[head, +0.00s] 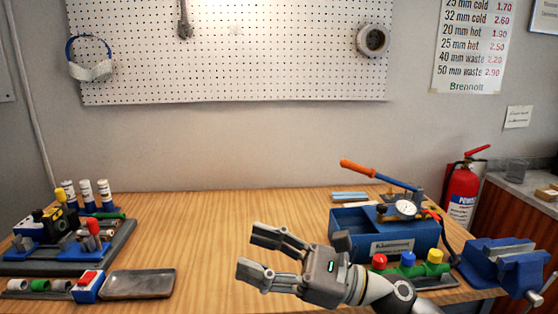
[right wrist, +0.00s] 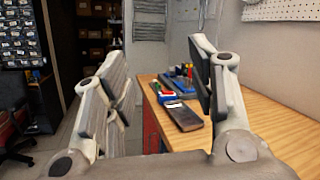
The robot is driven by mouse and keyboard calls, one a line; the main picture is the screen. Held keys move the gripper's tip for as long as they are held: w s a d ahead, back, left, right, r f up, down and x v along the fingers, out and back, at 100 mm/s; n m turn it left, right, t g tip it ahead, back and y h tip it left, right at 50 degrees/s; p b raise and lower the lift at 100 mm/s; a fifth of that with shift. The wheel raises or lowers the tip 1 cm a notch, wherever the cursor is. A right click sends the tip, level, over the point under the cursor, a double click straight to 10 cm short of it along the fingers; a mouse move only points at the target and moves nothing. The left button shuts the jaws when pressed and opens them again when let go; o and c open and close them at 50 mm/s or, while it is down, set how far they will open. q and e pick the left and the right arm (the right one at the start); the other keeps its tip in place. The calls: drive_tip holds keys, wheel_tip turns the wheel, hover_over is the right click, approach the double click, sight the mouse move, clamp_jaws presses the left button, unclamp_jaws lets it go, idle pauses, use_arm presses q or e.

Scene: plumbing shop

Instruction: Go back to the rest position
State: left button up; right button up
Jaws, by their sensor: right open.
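My right gripper (head: 262,255) is open and empty. It hangs over the front middle of the wooden bench (head: 215,215), with its fingers pointing left. In the right wrist view its two fingers (right wrist: 160,95) stand wide apart with nothing between them but a view along the bench and the room behind. My left gripper is in neither view.
On the bench's left are a grey tray (head: 138,284) and a blue fixture (head: 45,250). On the right are a blue pump box (head: 375,235), colored knobs (head: 408,262) and a blue vise (head: 500,262). A fire extinguisher (head: 461,190) stands behind. The bench middle is clear.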

drive_tip(key=w+d+f+m+t+h, duration=0.25)
drive_tip(key=d+m+t+h, duration=0.2)
drive_tip(key=m+t, duration=0.6)
drive_tip(key=w+d+f+m+t+h, duration=0.1)
drive_tip(key=w+d+m+t+h, duration=0.3)
drive_tip(key=m, duration=1.1)
drive_tip(key=s+d+f+m+g+h, duration=0.2)
drive_tip(key=d+f+m+h, duration=0.4)
drive_tip(key=f+m, duration=0.25)
drive_tip(key=s+d+f+m+g+h, duration=0.1)
drive_tip(key=s+d+f+m+h, duration=0.3)
drive_tip(key=f+m, duration=0.45)
drive_tip(key=s+d+f+m+g+h, duration=0.1)
drive_tip(key=s+d+f+m+g, duration=0.35)
drive_tip(key=s+f, duration=0.6)
drive_tip(key=s+d+f+m+g+h, duration=0.1)
drive_tip(key=s+f+m+g, duration=0.6)
drive_tip(key=s, duration=0.6)
wheel_tip(320, 180, down, 26)
drive_tip(key=s+f+n+g, duration=0.1)
drive_tip(key=g, duration=0.1)
drive_tip(key=s+d+f+g, duration=0.1)
drive_tip(key=s+d+f, duration=0.1)
drive_tip(key=s+f, duration=1.2)
drive_tip(key=s, duration=0.2)
drive_tip(key=shift+s+d+f+n, duration=0.3)
drive_tip(key=shift+s+f, duration=0.1)
